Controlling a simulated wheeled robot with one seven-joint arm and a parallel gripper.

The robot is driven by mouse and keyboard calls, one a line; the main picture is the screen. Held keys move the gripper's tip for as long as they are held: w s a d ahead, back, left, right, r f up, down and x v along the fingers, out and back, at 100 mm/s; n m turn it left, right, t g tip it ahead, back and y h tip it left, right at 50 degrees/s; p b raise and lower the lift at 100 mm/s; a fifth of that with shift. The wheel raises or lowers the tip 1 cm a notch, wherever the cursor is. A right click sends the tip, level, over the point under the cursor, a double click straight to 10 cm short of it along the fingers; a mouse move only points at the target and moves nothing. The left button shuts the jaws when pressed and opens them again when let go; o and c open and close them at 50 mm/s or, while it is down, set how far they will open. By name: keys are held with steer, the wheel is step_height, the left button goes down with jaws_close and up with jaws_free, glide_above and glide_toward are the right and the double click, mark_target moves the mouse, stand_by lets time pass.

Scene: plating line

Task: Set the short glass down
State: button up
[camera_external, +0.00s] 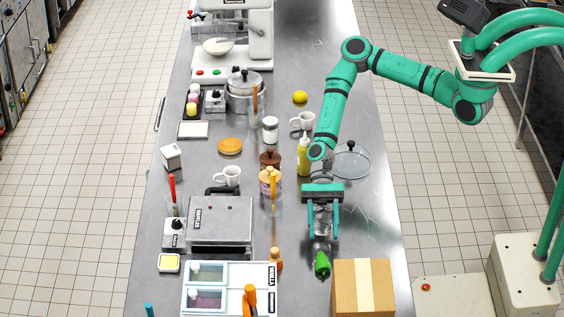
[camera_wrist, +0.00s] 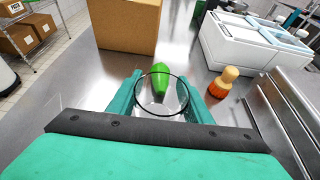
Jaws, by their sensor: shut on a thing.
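My gripper (camera_external: 322,236) reaches down over the steel counter, left of its right edge. It is shut on the short glass (camera_external: 321,220), a clear, see-through vessel between the fingers. In the wrist view the round dark rim of the glass (camera_wrist: 162,117) shows between the teal fingertips. The glass looks upright. Whether its base touches the counter (camera_external: 370,225) cannot be told. A green pepper (camera_external: 322,263) lies just in front of the gripper and shows partly through the glass in the wrist view.
A cardboard box (camera_external: 363,288) stands close in front on the right. A clear round lid or dish (camera_external: 352,160) and a yellow bottle (camera_external: 304,158) are behind. Counter right of the gripper is clear.

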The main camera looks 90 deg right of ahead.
mark_target(321, 217)
steer(key=shift+w+a+f, duration=0.15)
steer(key=shift+w+f, duration=0.05)
steer(key=shift+f, duration=0.1)
steer(key=shift+w+f, duration=0.1)
steer(key=shift+f, duration=1.45)
steer(key=shift+f, duration=0.15)
steer(key=o, duration=1.2)
steer(key=shift+c, duration=0.2)
steer(key=shift+r, duration=0.2)
steer(key=v, duration=0.7)
steer(key=shift+d, duration=0.3)
steer(key=shift+a+r, duration=0.1)
